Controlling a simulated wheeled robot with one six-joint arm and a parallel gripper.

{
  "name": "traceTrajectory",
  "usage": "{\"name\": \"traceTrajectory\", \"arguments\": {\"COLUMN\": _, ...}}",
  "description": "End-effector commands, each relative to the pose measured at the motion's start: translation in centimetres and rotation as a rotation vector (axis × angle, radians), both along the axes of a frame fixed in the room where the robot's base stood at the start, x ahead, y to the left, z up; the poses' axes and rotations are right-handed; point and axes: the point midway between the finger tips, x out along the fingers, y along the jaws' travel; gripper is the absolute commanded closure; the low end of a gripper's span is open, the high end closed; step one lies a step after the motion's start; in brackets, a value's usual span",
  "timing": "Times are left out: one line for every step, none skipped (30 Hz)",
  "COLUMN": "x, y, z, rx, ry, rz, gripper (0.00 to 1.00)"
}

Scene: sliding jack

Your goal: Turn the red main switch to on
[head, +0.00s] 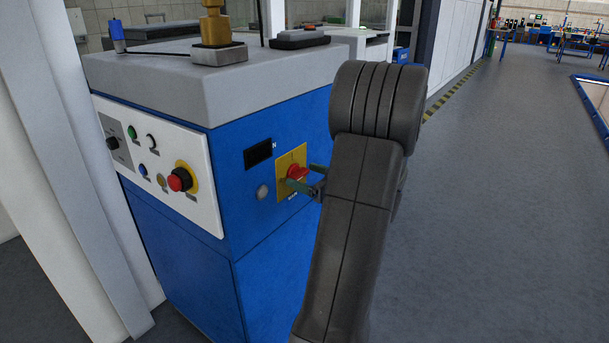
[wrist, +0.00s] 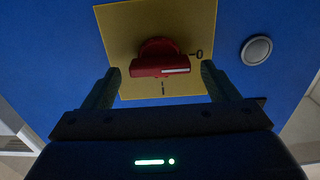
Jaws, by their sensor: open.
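The red main switch (head: 297,172) sits on a yellow plate (head: 284,190) on the blue side of the machine. In the wrist view the red switch (wrist: 155,58) has its bar lying level. The white mark on the bar points right, towards the printed 0, and the I mark is below. My gripper (head: 314,180) is at the plate in the head view, partly hidden by my arm. In the wrist view the open gripper (wrist: 160,70) has one finger on each side of the switch bar, with a gap at both sides.
A white panel (head: 150,160) with several buttons, including a red one on a yellow ring (head: 180,180), is left of the corner. A round grey button (wrist: 256,50) and a black display (head: 258,154) are near the plate. The floor at right is clear.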

Motion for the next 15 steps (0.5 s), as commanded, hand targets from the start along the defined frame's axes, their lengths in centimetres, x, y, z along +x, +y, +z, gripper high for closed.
{"name": "traceTrajectory", "arguments": {"x": 0.24, "y": 0.40, "z": 0.00, "rx": 0.000, "ry": 0.000, "rz": 0.002, "gripper": 0.19}}
{"name": "traceTrajectory", "arguments": {"x": 0.36, "y": 0.57, "z": -0.01, "rx": 0.000, "ry": 0.000, "rz": 0.001, "gripper": 0.19}}
{"name": "traceTrajectory", "arguments": {"x": 0.50, "y": 0.75, "z": -0.02, "rx": -0.001, "ry": 0.001, "rz": 0.001, "gripper": 0.19}}
{"name": "traceTrajectory", "arguments": {"x": 0.57, "y": 0.85, "z": -0.02, "rx": 0.000, "ry": 0.001, "rz": 0.001, "gripper": 0.19}}
{"name": "traceTrajectory", "arguments": {"x": 0.62, "y": 0.92, "z": -0.02, "rx": 0.000, "ry": 0.001, "rz": 0.000, "gripper": 0.19}}
{"name": "traceTrajectory", "arguments": {"x": 0.67, "y": 0.97, "z": -0.02, "rx": 0.000, "ry": 0.001, "rz": 0.000, "gripper": 0.19}}
{"name": "traceTrajectory", "arguments": {"x": 0.69, "y": 0.98, "z": -0.02, "rx": 0.000, "ry": 0.001, "rz": 0.000, "gripper": 0.19}}
{"name": "traceTrajectory", "arguments": {"x": 0.69, "y": 0.99, "z": -0.02, "rx": 0.000, "ry": 0.001, "rz": 0.000, "gripper": 0.19}}
{"name": "traceTrajectory", "arguments": {"x": 0.69, "y": 0.99, "z": -0.02, "rx": 0.000, "ry": 0.001, "rz": -0.001, "gripper": 0.19}}
{"name": "traceTrajectory", "arguments": {"x": 0.70, "y": 0.98, "z": -0.02, "rx": 0.001, "ry": 0.001, "rz": -0.001, "gripper": 0.19}}
{"name": "traceTrajectory", "arguments": {"x": 0.69, "y": 0.97, "z": -0.02, "rx": 0.001, "ry": 0.001, "rz": -0.001, "gripper": 0.19}}
{"name": "traceTrajectory", "arguments": {"x": 0.69, "y": 0.97, "z": -0.02, "rx": 0.001, "ry": 0.001, "rz": -0.001, "gripper": 0.19}}
{"name": "traceTrajectory", "arguments": {"x": 0.69, "y": 0.96, "z": -0.01, "rx": 0.001, "ry": 0.001, "rz": -0.001, "gripper": 0.19}}
{"name": "traceTrajectory", "arguments": {"x": 0.69, "y": 0.96, "z": -0.01, "rx": 0.001, "ry": 0.001, "rz": -0.001, "gripper": 0.25}}
{"name": "traceTrajectory", "arguments": {"x": 0.68, "y": 0.97, "z": -0.01, "rx": 0.001, "ry": 0.001, "rz": 0.000, "gripper": 0.33}}
